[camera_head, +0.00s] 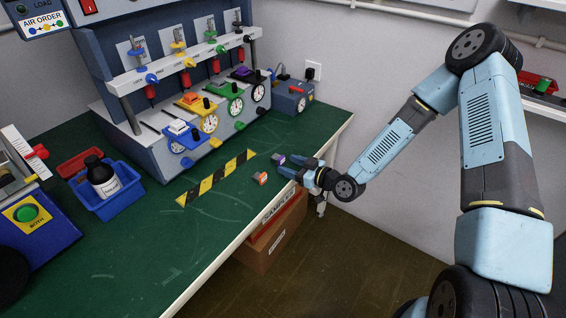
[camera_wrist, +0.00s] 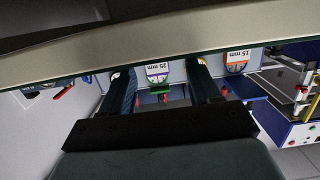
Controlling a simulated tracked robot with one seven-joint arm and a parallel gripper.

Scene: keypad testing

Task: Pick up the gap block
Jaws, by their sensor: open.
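Two small blocks lie on the green bench near its right edge in the head view: a grey block with a purple face (camera_head: 278,159) and a grey block with an orange face (camera_head: 260,178). I cannot tell which one is the gap block. My gripper (camera_head: 291,167) is open and empty, with its blue fingers pointing left at the bench edge. The purple-faced block is just beyond the fingertips; the orange-faced one is farther left. In the wrist view my gripper (camera_wrist: 158,72) shows its two fingers apart, and neither block can be made out.
A test rig (camera_head: 205,85) with several coloured stations stands at the back. A yellow-black striped strip (camera_head: 216,179) lies on the bench (camera_head: 150,250). A blue bin (camera_head: 106,195) holding a dark bottle (camera_head: 100,176) is at left. A cardboard box (camera_head: 272,240) sits below the bench edge.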

